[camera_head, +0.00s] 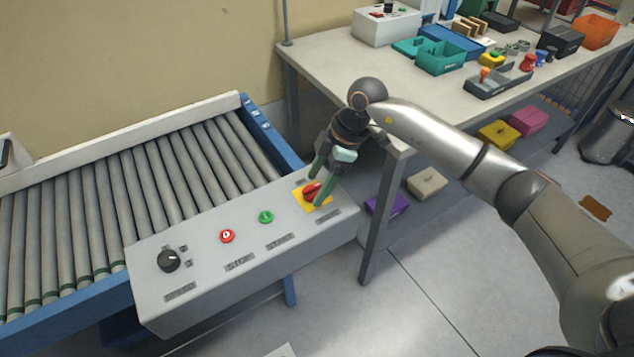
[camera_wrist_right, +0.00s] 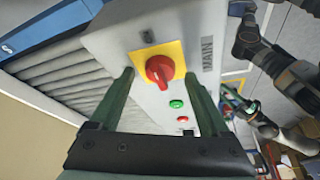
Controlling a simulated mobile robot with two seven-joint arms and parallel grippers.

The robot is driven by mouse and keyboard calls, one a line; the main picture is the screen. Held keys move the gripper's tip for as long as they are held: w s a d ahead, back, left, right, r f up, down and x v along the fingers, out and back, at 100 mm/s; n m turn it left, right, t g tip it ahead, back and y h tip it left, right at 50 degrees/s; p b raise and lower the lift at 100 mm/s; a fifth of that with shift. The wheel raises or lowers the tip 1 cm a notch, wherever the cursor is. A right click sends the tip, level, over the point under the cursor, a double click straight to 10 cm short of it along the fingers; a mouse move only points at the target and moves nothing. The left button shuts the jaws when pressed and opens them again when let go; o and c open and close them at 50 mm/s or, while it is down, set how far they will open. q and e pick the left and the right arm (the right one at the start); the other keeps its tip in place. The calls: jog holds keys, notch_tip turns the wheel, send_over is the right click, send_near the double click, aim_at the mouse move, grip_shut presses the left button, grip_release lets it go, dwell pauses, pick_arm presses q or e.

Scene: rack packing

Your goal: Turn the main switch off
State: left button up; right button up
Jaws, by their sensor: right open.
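The main switch (camera_head: 311,191) is a red rotary knob on a yellow square plate at the right end of the grey control box (camera_head: 205,270). In the right wrist view the red knob (camera_wrist_right: 159,71) sits on its yellow plate beside a "MAIN" label, its handle tilted. My right gripper (camera_head: 319,189) is over the switch, with its green fingers open on either side of the knob. In the wrist view the open fingers (camera_wrist_right: 160,80) frame the knob; I cannot tell whether they touch it. My left gripper is not in view.
A green button (camera_head: 265,217), a red button (camera_head: 227,236) and a black selector knob (camera_head: 168,260) are on the same box. A roller conveyor (camera_head: 120,190) runs behind it. A table (camera_head: 330,62) with bins and tools stands at the back right, close to my right arm.

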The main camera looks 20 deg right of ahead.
jog(key=shift+a+f, duration=0.15)
jog(key=shift+f, duration=0.25)
jog(key=shift+c, duration=0.2)
grip_shut()
